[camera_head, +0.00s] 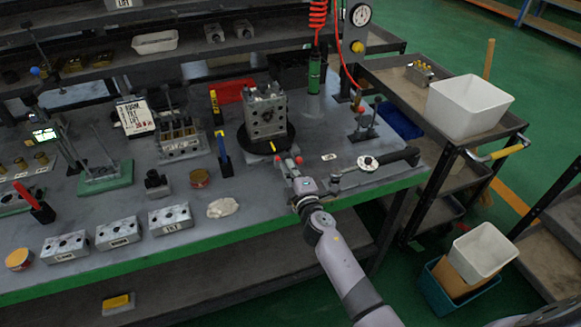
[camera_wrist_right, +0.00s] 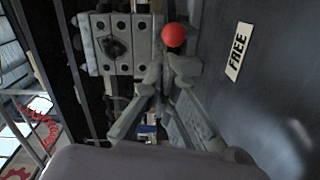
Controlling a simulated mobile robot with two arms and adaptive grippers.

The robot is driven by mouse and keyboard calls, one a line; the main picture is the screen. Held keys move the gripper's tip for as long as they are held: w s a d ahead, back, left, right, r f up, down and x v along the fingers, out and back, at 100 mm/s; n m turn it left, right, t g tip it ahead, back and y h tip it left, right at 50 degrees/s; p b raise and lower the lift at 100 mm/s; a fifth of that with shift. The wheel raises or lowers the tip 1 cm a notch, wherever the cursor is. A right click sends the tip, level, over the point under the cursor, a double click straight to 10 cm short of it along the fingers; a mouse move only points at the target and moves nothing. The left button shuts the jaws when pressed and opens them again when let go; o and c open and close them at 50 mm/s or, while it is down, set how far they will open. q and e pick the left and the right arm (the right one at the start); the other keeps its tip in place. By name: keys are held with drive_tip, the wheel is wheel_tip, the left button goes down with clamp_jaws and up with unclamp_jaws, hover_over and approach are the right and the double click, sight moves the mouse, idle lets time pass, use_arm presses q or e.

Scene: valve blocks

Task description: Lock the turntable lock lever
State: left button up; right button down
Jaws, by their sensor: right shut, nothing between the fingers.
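The dark round turntable (camera_head: 266,145) sits on the bench and carries a grey metal valve block (camera_head: 265,112), which also shows in the right wrist view (camera_wrist_right: 117,45). Red knobs (camera_head: 277,159) stand at the turntable's front right edge; one red ball knob (camera_wrist_right: 173,35) shows clearly in the right wrist view. The lever's shaft is mostly hidden. My right gripper (camera_head: 289,171) is at the knobs, shut with nothing in it. In the right wrist view its fingertips (camera_wrist_right: 164,68) converge just below the red ball; whether they touch it I cannot tell. My left gripper is not in view.
A dark-handled tool with a white round head (camera_head: 368,163) lies to the right. A blue upright piece (camera_head: 223,155) stands left of the turntable. Several small blocks line the front edge.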

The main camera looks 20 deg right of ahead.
sight(300, 159)
idle(0.3)
drive_tip(key=shift+d+r+n+y+p, duration=0.1)
drive_tip(key=shift+d+n+y+p, duration=0.4)
drive_tip(key=shift+y, duration=0.3)
drive_tip(key=d+n+y, duration=0.2)
drive_tip(key=d+y, duration=0.1)
drive_tip(key=shift+s+d+g, duration=0.15)
drive_tip(key=shift+d+g, duration=0.15)
drive_tip(key=shift+d, duration=0.25)
